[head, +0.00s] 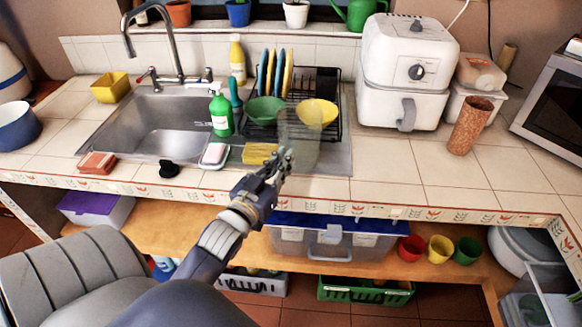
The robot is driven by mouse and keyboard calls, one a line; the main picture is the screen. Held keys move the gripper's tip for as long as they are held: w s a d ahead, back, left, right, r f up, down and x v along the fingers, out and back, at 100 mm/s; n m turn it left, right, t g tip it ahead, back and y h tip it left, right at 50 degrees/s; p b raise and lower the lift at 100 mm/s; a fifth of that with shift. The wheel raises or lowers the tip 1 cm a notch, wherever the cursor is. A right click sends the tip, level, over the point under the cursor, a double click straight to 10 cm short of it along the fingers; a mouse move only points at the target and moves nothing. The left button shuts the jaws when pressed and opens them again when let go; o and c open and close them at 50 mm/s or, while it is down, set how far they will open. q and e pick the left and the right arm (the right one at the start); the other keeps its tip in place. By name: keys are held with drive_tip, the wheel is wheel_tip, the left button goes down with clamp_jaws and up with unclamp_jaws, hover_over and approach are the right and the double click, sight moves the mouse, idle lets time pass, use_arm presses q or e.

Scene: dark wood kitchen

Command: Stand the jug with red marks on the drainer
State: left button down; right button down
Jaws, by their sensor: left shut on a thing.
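A clear, see-through jug (303,142) is upright in front of the drainer, over the counter's front part near the sink's right side. Red marks on it are too faint to make out. My left gripper (285,160) is shut on the jug at its lower left side. Whether the jug's base touches the surface cannot be told. The black wire drainer (327,82) stands behind it, holding several upright blue and yellow plates (275,72), a green bowl (265,110) and a yellow bowl (318,112). The jug overlaps the yellow bowl in the picture. My right gripper is not in view.
A yellow sponge (259,153), a soap dish (214,155) and a green soap bottle (221,112) are left of the jug. The sink (150,125) lies farther left. A white air fryer (405,75) stands right of the drainer. The counter's front right is clear.

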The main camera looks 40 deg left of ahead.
sight(295, 166)
use_arm(q)
drive_tip(key=shift+w+d, duration=0.25)
drive_tip(key=shift+w, duration=0.25)
drive_tip(key=shift+w+d, duration=0.25)
drive_tip(key=shift+w, duration=0.25)
drive_tip(key=shift+w+f, duration=0.1)
drive_tip(key=shift+f, duration=0.25)
wheel_tip(295, 166, down, 2)
drive_tip(key=shift+f, duration=0.5)
drive_tip(key=c, duration=1.7)
unclamp_jaws()
drive_tip(key=shift+f, duration=0.1)
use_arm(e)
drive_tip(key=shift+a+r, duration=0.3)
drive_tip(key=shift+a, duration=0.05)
